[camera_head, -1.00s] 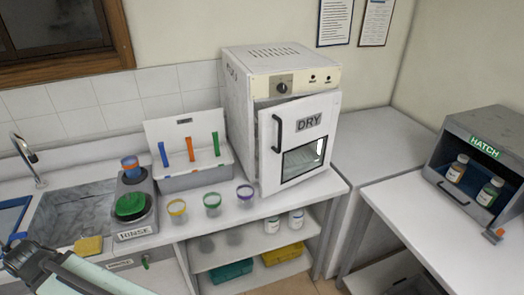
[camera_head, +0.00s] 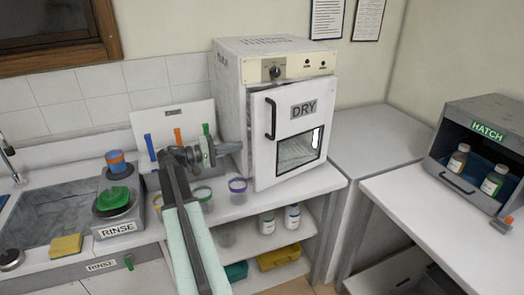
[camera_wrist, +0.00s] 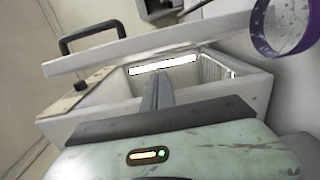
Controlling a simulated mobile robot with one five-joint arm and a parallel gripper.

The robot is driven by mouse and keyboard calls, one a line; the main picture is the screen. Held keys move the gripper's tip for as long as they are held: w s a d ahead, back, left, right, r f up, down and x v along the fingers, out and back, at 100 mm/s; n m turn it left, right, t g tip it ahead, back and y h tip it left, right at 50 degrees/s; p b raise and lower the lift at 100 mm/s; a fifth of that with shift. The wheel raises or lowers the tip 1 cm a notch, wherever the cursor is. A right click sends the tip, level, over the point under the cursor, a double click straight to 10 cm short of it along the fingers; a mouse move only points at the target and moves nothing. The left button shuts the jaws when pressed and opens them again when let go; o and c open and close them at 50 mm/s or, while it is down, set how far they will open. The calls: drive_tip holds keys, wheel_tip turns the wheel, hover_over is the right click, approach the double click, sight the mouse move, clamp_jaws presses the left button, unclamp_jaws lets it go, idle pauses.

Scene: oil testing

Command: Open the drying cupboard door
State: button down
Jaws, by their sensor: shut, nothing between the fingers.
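The drying cupboard (camera_head: 231,100) is a white box on the bench with a cream control panel. Its door (camera_head: 262,160), marked DRY, stands ajar, with the handle-side edge on the left swung out from the body. The black handle (camera_head: 270,118) is on that side. My gripper (camera_head: 236,147) is shut and empty, its tip at the gap left of the door. In the wrist view, the shut fingers (camera_wrist: 157,78) point into the lit opening between the door (camera_wrist: 130,52) and the cupboard body (camera_wrist: 245,88). Whether they touch the door I cannot tell.
A purple-rimmed cup (camera_head: 238,186) stands below my gripper, with other cups partly behind my arm. A rack (camera_head: 150,113) with coloured strips is behind the arm. The RINSE unit (camera_head: 118,212) is left. The white surface (camera_head: 370,135) right of the cupboard is bare.

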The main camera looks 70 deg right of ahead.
sight(264, 142)
drive_tip(key=shift+x, duration=5.5)
